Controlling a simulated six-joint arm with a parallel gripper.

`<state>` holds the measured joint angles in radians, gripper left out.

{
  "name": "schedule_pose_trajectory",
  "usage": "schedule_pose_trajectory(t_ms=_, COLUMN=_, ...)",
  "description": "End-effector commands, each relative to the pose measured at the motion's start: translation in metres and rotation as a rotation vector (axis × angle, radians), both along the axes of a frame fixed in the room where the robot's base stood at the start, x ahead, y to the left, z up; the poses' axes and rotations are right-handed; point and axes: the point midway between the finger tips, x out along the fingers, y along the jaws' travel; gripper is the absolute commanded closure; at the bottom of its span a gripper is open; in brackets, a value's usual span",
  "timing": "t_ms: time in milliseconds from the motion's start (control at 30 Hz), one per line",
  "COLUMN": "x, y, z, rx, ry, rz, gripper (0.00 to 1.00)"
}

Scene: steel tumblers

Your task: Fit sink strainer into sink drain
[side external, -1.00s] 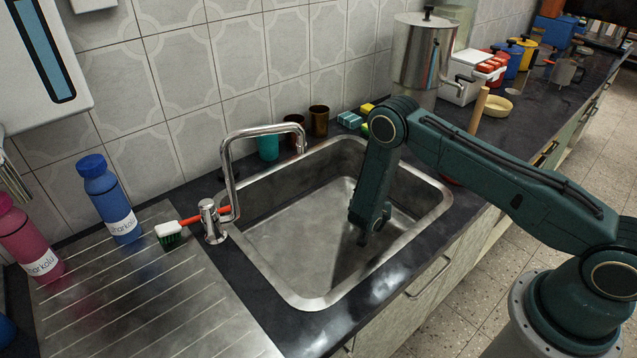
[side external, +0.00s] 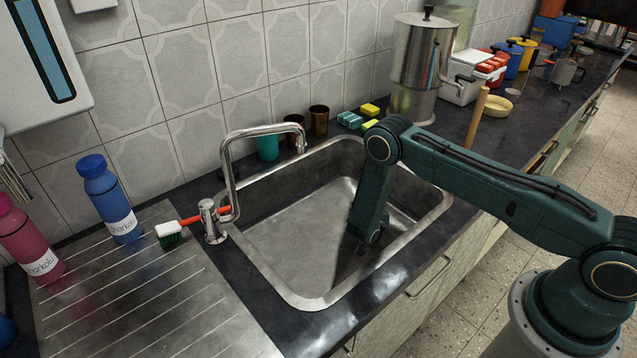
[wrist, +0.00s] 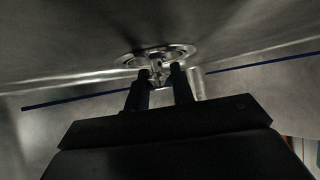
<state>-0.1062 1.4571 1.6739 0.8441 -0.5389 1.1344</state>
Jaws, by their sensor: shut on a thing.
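My gripper (side external: 361,247) is low inside the steel sink (side external: 290,236), with the arm reaching down over the right rim. In the wrist view, its two dark fingers (wrist: 160,74) are shut on the small metal stem of the sink strainer (wrist: 157,66). The round metal drain ring (wrist: 186,50) shows just beyond and around the fingertips. The strainer is at the drain, but I cannot tell whether it is seated or just above it. In the side view my arm hides the strainer and drain.
The faucet (side external: 231,170) arches over the sink's left side. A brush (side external: 170,235) lies beside it on the ribbed drainboard (side external: 130,300). A blue bottle (side external: 110,200) stands at the left. Cups (side external: 319,121) and sponges (side external: 350,120) sit behind the sink. The sink's left part is clear.

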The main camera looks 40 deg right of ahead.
Motion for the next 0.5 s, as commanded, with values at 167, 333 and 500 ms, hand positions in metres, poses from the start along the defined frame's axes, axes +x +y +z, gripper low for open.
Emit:
schedule_pose_trajectory(t_ms=167, x=-0.0001, y=-0.0001, z=-0.0023, rx=0.0, ry=0.0, rz=0.0, gripper=0.62)
schedule_pose_trajectory(t_ms=333, x=-0.0001, y=0.0, z=-0.0022, rx=0.0, ry=0.0, rz=0.0, gripper=0.54)
schedule_pose_trajectory(t_ms=500, x=0.0001, y=0.0001, z=-0.0011, rx=0.0, ry=0.0, rz=0.0, gripper=0.54)
